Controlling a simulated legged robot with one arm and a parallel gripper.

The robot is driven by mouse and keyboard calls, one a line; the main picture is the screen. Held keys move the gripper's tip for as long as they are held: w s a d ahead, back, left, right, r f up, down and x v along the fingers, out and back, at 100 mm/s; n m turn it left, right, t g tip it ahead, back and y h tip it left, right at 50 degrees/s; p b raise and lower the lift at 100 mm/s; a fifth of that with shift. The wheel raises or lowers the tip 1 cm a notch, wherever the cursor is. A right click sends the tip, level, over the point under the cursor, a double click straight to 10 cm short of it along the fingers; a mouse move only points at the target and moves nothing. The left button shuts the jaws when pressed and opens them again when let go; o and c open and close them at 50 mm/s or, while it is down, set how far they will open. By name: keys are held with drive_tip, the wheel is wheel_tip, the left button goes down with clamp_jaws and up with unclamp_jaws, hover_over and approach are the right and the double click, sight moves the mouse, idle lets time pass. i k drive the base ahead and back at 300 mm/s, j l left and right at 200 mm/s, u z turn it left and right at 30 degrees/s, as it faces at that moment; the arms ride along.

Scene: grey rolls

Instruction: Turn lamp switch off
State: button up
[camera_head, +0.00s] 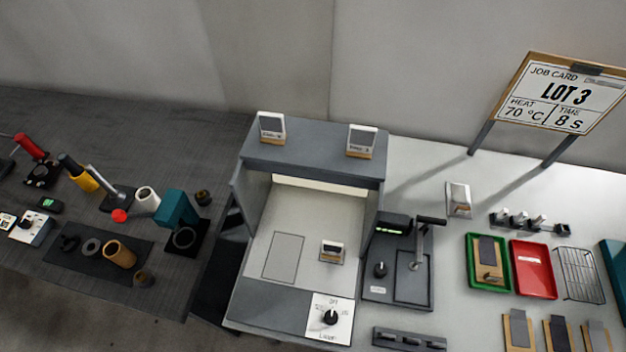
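A white switch plate (341,331) sits at the front right corner of a grey booth (265,307). A round black knob (330,317) is mounted on the plate. Small print surrounds the knob and a larger word stands below it; the lettering is too small to read surely. Under the booth's roof a pale, bright strip (320,187) runs along the back and the booth floor looks light. My gripper is not in view, and nothing touches the knob.
Two small display cards (271,127) (361,140) stand on the booth roof. A device with a lever (417,262) adjoins the booth's right side. Green (502,276) and red (534,284) trays lie farther right. A dark bench (60,120) with tools is left.

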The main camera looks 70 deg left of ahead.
sight(331, 318)
drive_tip(key=k+l+u, duration=0.1)
drive_tip(key=u, duration=2.3)
